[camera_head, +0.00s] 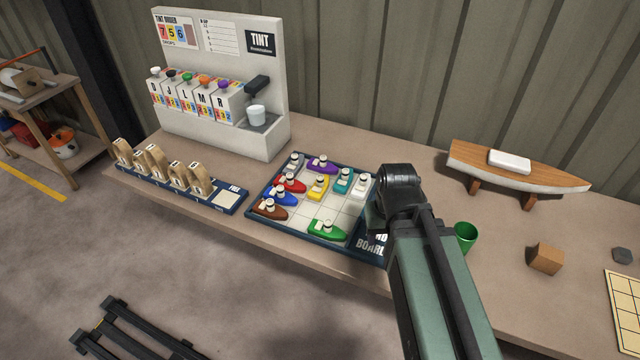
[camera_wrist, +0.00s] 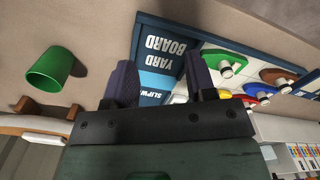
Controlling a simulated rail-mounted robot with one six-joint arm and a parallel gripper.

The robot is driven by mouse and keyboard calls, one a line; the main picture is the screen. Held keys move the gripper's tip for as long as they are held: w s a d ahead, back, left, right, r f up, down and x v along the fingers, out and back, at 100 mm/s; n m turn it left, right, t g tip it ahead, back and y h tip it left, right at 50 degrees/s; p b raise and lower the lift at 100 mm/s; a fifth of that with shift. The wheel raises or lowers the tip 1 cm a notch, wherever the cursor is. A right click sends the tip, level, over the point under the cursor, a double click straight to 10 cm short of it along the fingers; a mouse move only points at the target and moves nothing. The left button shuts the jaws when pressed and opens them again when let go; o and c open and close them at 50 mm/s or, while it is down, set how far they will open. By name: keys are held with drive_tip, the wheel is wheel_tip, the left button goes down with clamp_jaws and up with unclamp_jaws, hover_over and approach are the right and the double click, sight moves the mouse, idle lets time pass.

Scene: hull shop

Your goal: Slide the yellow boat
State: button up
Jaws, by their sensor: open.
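The yellow boat (camera_head: 318,187) lies in the middle of the blue-framed yard board (camera_head: 297,236), pointing lengthwise away from the camera. Purple (camera_head: 322,164), red (camera_head: 289,184), blue (camera_head: 281,197), teal (camera_head: 343,180), white (camera_head: 362,186), brown (camera_head: 269,210), green (camera_head: 325,229) and grey boats share the grid. My gripper (camera_wrist: 160,82) is open and empty over the board's lettered right end in the wrist view; my arm hides most of it in the head view. In the wrist view only a bit of the yellow boat (camera_wrist: 224,94) shows beside a finger.
Bare grid squares lie below the yellow boat, around the green one. A green cup (camera_head: 465,237), a wooden block (camera_head: 546,258) and a model hull (camera_head: 517,178) stand right of my arm. A tint dispenser (camera_head: 222,140) and a rack of wooden pieces (camera_head: 180,178) stand left.

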approach(320, 177)
drive_tip(key=w, duration=0.1)
drive_tip(key=shift+s, duration=0.45)
wheel_tip(320, 177, down, 11)
drive_tip(key=b, duration=1)
drive_tip(key=shift+b, duration=0.4)
drive_tip(key=shift+r, duration=0.15)
drive_tip(key=shift+s, duration=0.1)
clamp_jaws()
